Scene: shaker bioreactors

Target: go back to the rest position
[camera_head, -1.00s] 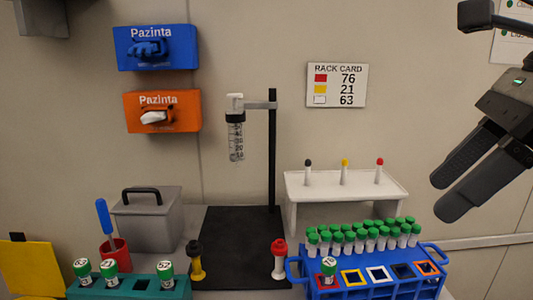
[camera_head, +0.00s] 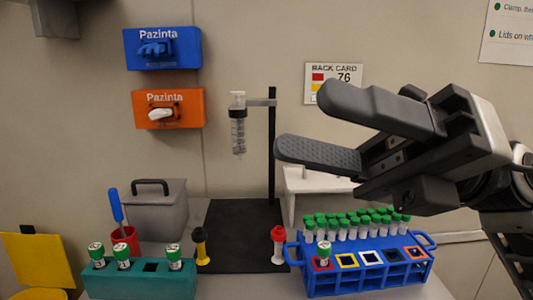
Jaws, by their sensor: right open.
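My right gripper (camera_head: 300,128) is in the camera_head view at the right, large and close to the camera. Its two dark fingers are apart with nothing between them, and they point left. My left gripper is not in view.
Green-capped tubes (camera_head: 350,230) stand in the blue rack. A teal rack (camera_head: 140,282) holds several vials at the lower left. A clear cylinder (camera_head: 238,130) hangs on a black stand (camera_head: 272,150) over a black mat (camera_head: 235,225). A grey box (camera_head: 160,210) stands behind.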

